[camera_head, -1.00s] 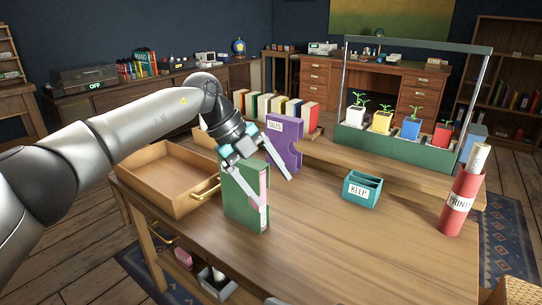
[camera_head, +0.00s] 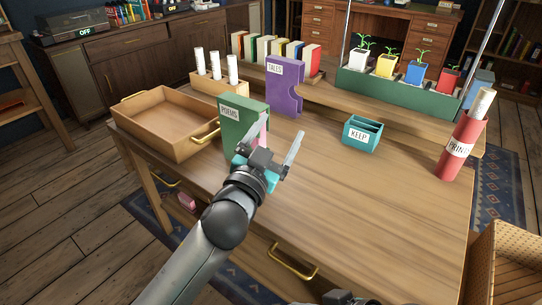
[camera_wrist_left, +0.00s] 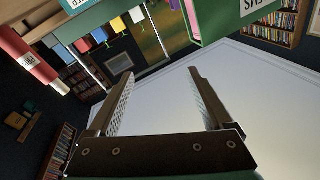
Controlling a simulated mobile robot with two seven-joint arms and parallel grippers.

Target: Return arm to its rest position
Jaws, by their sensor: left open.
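My left gripper (camera_head: 280,136) is open and empty in the head view, with its arm coming up from the bottom edge. It is in front of the table's front part, close to the green POEMS slipcase (camera_head: 232,128), and partly covers its right side. In the left wrist view the two fingers (camera_wrist_left: 158,75) stand wide apart with nothing between them. The green slipcase (camera_wrist_left: 215,18) shows at the top of that view, beyond the fingers. Whether the gripper touches it, I cannot tell. My right gripper cannot be made out.
A purple TALES slipcase (camera_head: 285,88), a teal KEEP box (camera_head: 361,136) and a red PRINTS tube (camera_head: 459,148) stand on the table. An open wooden tray (camera_head: 168,146) is at the left. Planters (camera_head: 398,92) stand behind. The table's front right is clear.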

